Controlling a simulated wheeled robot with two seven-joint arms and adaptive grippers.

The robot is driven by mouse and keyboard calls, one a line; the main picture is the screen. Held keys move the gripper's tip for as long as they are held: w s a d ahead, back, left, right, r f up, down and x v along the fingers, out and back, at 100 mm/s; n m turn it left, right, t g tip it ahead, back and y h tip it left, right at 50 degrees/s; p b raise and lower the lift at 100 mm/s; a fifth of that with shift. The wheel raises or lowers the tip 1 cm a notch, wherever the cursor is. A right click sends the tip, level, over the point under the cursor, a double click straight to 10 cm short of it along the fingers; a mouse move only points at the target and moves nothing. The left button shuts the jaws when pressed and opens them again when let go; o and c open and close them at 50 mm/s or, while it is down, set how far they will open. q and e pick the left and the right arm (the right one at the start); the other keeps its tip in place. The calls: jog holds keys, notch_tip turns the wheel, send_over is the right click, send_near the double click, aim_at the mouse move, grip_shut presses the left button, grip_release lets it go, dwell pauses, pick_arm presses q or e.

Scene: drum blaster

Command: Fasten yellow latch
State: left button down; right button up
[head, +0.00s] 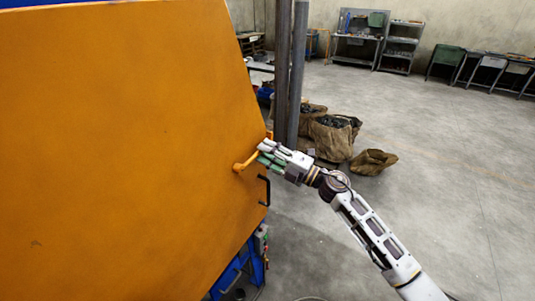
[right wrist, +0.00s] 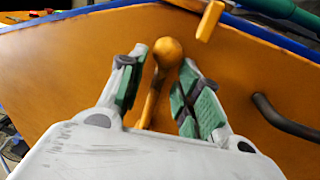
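The yellow latch (head: 246,162) is a rod with a rounded knob near the right edge of a large orange door (head: 120,140). In the right wrist view the latch (right wrist: 167,52) stands between the two green-padded fingers of my right gripper (right wrist: 166,72). The fingers are apart, with a visible gap on either side of the knob. In the head view my right gripper (head: 266,157) reaches in from the right at the latch; its fingers partly cover the far end. My left gripper is not in view.
A dark bar handle (head: 266,190) sits on the door's edge just below the latch and also shows in the right wrist view (right wrist: 285,118). Dark vertical posts (head: 290,80) and brown sacks (head: 335,135) stand behind. The floor to the right is clear.

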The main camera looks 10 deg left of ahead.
jog(key=shift+r, duration=4.85)
jog(key=shift+d, duration=0.1)
